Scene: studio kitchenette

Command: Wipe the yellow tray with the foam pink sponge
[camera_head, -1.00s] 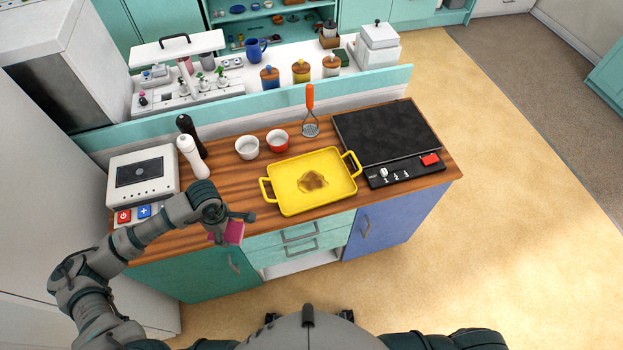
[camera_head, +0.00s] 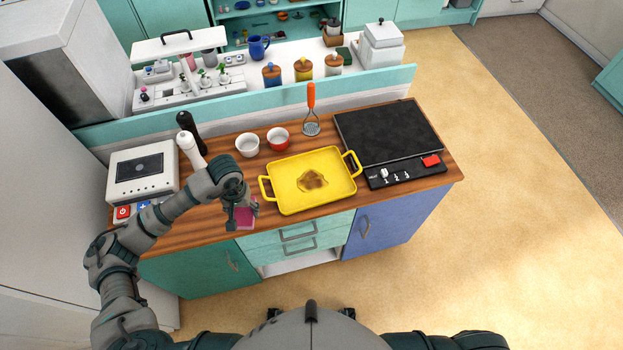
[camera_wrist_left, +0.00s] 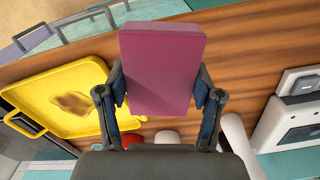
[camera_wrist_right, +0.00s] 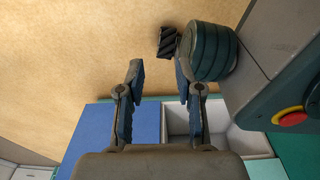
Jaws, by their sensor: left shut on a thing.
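The yellow tray (camera_head: 290,200) lies on the wooden counter, with a brown stain (camera_head: 313,180) in its middle. It also shows in the left wrist view (camera_wrist_left: 40,92). My left gripper (camera_head: 240,204) is shut on the pink sponge (camera_head: 245,217), just left of the tray and over the counter's front part. In the left wrist view the sponge (camera_wrist_left: 160,70) sits between both fingers, apart from the tray. My right gripper (camera_wrist_right: 158,75) shows only in the right wrist view, open and empty, in front of the cabinets and above the floor.
A white cup (camera_head: 247,145) and a red cup (camera_head: 278,138) stand behind the tray. A masher (camera_head: 311,112) stands behind it too. A black cooktop (camera_head: 385,133) is to its right. A white shaker (camera_head: 190,148) stands near my left arm.

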